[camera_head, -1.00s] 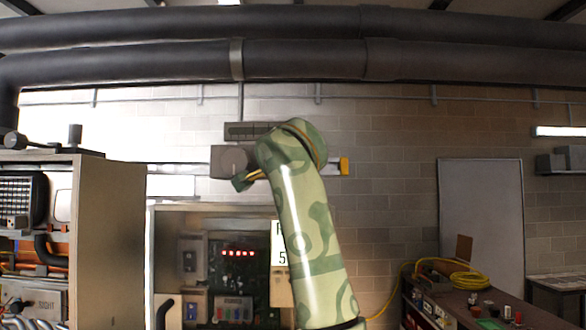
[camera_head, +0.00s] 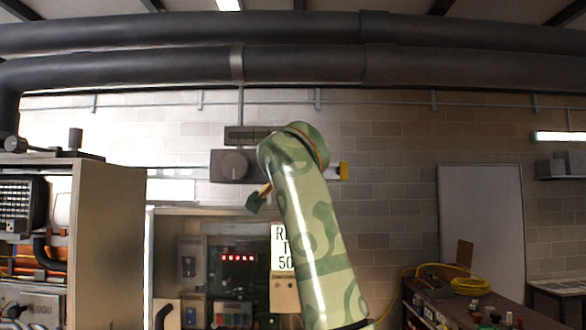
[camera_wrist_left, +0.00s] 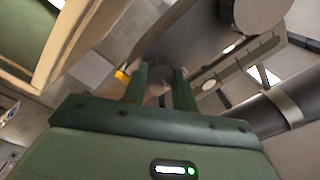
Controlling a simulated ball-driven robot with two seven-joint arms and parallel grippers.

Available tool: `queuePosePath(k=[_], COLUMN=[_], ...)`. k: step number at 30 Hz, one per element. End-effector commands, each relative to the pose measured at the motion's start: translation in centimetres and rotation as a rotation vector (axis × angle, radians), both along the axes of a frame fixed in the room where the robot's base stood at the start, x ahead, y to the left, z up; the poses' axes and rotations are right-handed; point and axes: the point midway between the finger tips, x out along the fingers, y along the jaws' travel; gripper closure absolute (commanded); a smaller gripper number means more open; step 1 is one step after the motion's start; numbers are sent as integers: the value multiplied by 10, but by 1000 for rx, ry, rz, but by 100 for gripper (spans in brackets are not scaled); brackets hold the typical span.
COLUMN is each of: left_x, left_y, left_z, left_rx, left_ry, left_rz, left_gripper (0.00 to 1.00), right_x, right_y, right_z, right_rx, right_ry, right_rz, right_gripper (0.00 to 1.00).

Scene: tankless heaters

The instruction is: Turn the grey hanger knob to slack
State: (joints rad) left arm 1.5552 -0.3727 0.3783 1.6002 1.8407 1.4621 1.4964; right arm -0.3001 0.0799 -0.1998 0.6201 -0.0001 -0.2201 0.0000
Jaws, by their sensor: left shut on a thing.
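In the left wrist view, my left gripper (camera_wrist_left: 161,72) has its two green fingers closed on a small grey round part, which looks like the hanger knob (camera_wrist_left: 159,88). Only a little of it shows between the fingers. In the head view, my green patterned arm covers both the gripper and the gripped part. They lie behind the wrist, between a grey box with a round dial (camera_head: 233,165) and a yellow end piece (camera_head: 344,171). My right gripper is in neither view.
A slotted plate (camera_head: 243,134) is above the box, beneath two thick dark pipes (camera_head: 300,62). An open cabinet (camera_head: 190,213) with red digits and a sign stands below. A beige cabinet (camera_head: 108,230) is at left.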

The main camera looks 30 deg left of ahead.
Motion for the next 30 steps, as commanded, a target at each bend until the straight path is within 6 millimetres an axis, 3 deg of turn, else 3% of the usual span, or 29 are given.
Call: queuePosePath(k=[5, 6, 8, 20, 23, 30], left_x=[2, 2, 2, -7, -22, -77], left_y=[0, 0, 0, -5, -15, -49], left_z=[-4, -4, -4, -3, -6, -9], left_rx=[-5, -5, -5, 0, -1, -1], left_ry=[9, 9, 8, 2, 0, -1], left_rz=[-1, -1, -1, 0, -1, 0], left_gripper=[95, 67, 51, 51, 51, 51], right_x=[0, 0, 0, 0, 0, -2], right_y=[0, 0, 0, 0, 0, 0], right_z=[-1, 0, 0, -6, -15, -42], right_rx=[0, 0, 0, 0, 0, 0], right_ry=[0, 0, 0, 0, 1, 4], right_rz=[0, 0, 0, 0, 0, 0], right_gripper=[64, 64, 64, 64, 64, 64])
